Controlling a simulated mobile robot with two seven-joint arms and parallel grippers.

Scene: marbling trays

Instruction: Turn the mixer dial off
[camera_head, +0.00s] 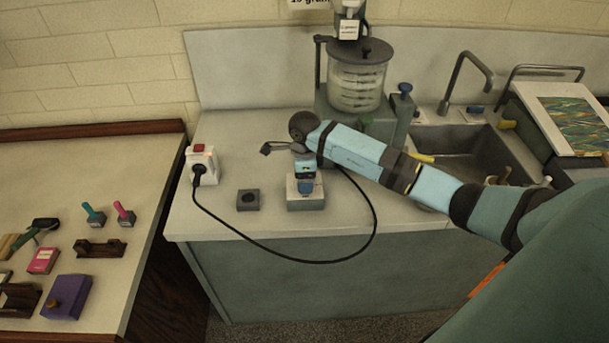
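The mixer (357,75), a clear ribbed vessel with a dark lid, stands at the back of the counter. My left gripper is out of view.
A dark square block (247,200) lies left of the white box. A socket box (201,165) with a red switch has a black cable (272,252) looping along the counter front. A sink (458,150) is at right. The table (140,170) at left holds small tools.

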